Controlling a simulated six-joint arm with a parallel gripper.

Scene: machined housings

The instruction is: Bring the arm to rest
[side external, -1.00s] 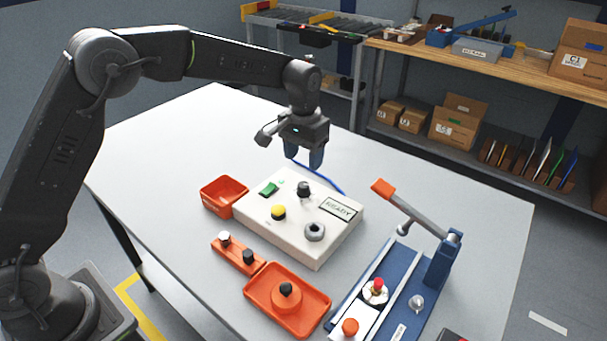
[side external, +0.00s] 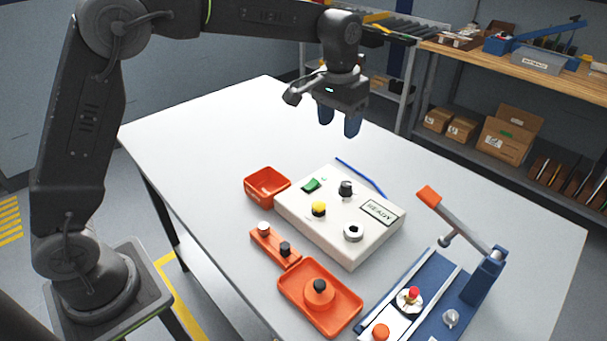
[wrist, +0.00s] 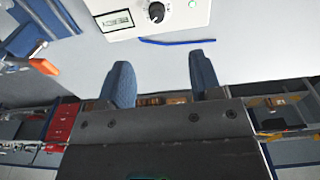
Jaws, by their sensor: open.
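My gripper (side external: 339,122) is open and empty, with its two blue fingers pointing down above the far part of the white table (side external: 215,130). It is well above the table, behind the white control box (side external: 338,238). In the wrist view my gripper (wrist: 160,85) shows its two blue fingers apart with nothing between them. The control box (wrist: 140,14) shows at the top of that view with its dark knob and display. A blue strip (wrist: 178,41) lies on the table beside the box.
An open red bin (side external: 267,187), an orange holder (side external: 275,247) and an orange tray (side external: 320,298) stand around the box. A blue fixture (side external: 470,290) with an orange-tipped lever (side external: 450,218) is at the front right. The left and far table is clear. Shelving (side external: 510,70) stands behind.

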